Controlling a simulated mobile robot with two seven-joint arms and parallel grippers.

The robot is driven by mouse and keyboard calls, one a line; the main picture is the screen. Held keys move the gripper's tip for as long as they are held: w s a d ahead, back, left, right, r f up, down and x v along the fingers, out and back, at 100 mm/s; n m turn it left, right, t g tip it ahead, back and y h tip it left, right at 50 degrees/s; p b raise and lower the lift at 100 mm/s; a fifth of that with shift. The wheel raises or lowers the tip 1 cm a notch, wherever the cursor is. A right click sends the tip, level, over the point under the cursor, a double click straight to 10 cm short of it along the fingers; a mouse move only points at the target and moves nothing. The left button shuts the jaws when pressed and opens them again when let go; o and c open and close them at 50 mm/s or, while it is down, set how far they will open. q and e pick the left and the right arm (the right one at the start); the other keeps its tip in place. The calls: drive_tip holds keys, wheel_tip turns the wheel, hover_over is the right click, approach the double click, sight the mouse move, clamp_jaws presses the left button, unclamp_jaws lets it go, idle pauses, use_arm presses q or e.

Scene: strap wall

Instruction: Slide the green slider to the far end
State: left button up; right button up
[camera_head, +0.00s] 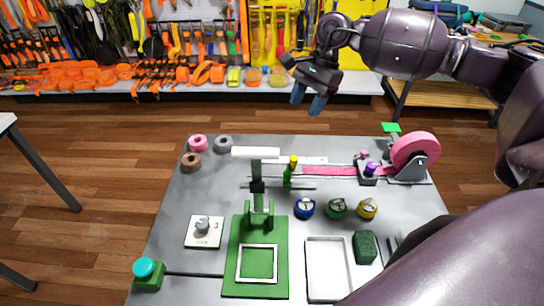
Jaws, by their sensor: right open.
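The green slider (288,176) is a small upright green block with a yellow knob on top. It stands on a thin rail (302,186) near the middle back of the grey table, right of the green press-like stand. My right gripper (308,99) is raised in the air beyond the table's back edge, above and behind the slider and apart from it. Its two blue fingertips are spread and empty. My left gripper is not in view.
A pink strap (330,170) runs right of the slider to a pink wheel (416,150). The green stand (257,208) with a white top bar is close on the left. Several round gauges, a white tray (329,239) and a green block (365,246) lie nearer.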

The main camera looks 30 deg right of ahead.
wheel_tip(320, 180, down, 4)
drive_tip(key=w+b, duration=0.1)
drive_tip(key=b, duration=0.5)
approach(287, 172)
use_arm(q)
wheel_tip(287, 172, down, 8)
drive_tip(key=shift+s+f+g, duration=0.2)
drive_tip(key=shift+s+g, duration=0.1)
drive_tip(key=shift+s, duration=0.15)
use_arm(e)
drive_tip(key=shift+g, duration=0.4)
drive_tip(key=x, duration=0.9)
drive_tip(key=shift+w+f, duration=0.25)
drive_tip(key=shift+c, duration=0.5)
drive_tip(key=shift+a, duration=0.1)
clamp_jaws()
